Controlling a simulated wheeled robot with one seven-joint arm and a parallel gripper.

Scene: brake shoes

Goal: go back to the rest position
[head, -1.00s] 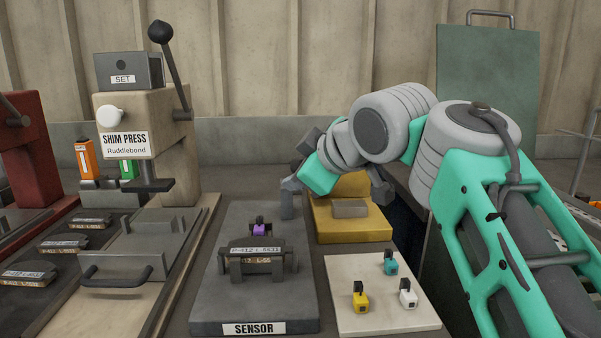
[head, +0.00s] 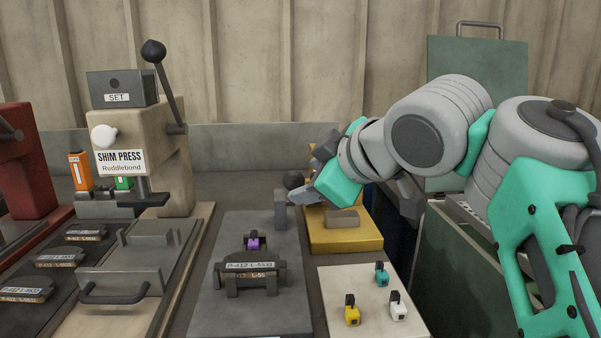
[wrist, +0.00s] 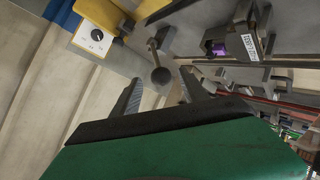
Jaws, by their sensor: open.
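My gripper (head: 308,194) is in the air at the back of the bench, near the yellow block (head: 345,240) and behind the sensor plate (head: 250,315). In the wrist view its two fingers (wrist: 158,95) stand apart with nothing between them. A dark ball on a lever (wrist: 161,75) shows beyond the fingers there; how far off it is I cannot tell. A brake shoe (head: 250,279) with a white label rests on the sensor plate, with a purple clip (head: 253,243) at it. The shoe also shows in the wrist view (wrist: 250,45), apart from my fingers.
A pale tray (head: 365,325) holds a yellow (head: 352,316), a white (head: 398,312) and a teal clip (head: 382,279). The shim press (head: 150,155) stands at left with its lever up. Several labelled shoes lie at far left. A green panel (head: 475,100) stands at back right.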

